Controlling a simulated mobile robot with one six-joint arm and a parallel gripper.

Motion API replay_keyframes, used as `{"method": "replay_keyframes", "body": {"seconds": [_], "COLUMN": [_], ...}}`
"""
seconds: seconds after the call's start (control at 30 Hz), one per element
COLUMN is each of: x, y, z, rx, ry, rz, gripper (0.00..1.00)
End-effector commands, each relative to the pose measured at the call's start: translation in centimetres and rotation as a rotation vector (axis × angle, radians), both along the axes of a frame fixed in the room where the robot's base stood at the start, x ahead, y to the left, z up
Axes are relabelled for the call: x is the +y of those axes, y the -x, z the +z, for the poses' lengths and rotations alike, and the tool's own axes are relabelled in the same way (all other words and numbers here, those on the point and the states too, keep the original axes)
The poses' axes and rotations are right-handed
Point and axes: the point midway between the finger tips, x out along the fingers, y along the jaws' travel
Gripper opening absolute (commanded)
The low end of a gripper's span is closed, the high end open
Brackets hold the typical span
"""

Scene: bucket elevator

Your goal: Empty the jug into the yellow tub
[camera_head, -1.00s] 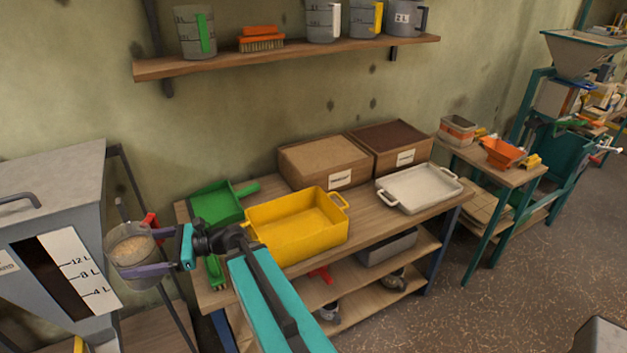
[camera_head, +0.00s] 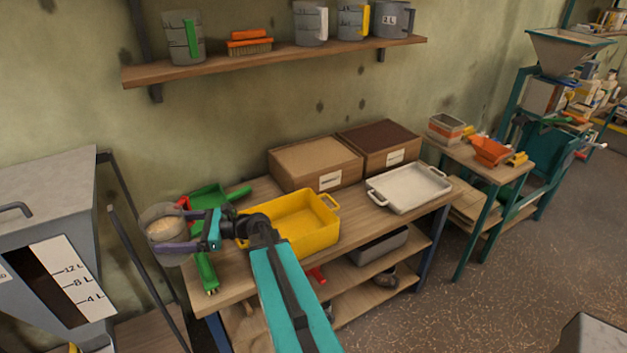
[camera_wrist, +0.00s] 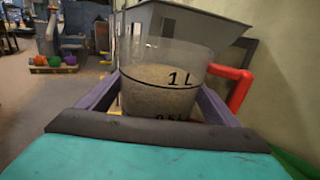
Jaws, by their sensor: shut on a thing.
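My gripper (camera_head: 188,244) is shut on a clear grey jug (camera_head: 160,215) with a red handle. The jug is held upright and has pale grainy material in it. In the wrist view the jug (camera_wrist: 168,60) sits between the two purple fingers, with the material reaching about the 1 L mark. The yellow tub (camera_head: 305,232) stands on the wooden bench to the right of the jug, behind my arm. The part of its inside that shows looks empty. The jug is apart from the tub, off the bench's left end.
A green scoop (camera_head: 208,196) and a green-handled brush (camera_head: 204,272) lie at the bench's left end. A white tray (camera_head: 408,190) and two boxes (camera_head: 315,160) stand right of and behind the tub. A grey hopper (camera_head: 45,230) stands left; a shelf (camera_head: 280,62) hangs above.

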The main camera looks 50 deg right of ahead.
Motion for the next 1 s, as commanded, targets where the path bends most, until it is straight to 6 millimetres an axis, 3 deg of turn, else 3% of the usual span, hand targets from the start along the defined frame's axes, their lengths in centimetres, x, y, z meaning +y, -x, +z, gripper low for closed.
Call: {"method": "replay_keyframes", "body": {"seconds": [0.03, 0.47, 1.0], "x": [-1.8, -14.9, -30.7], "y": [-0.1, 1.6, 7.6], "z": [0.3, 0.2, -0.2], "rx": [-0.003, -0.004, -0.003], "ry": [-0.003, -0.001, 0.000], "rz": [-0.022, -0.190, -0.396], "gripper": [0.25, 0.25, 0.25]}}
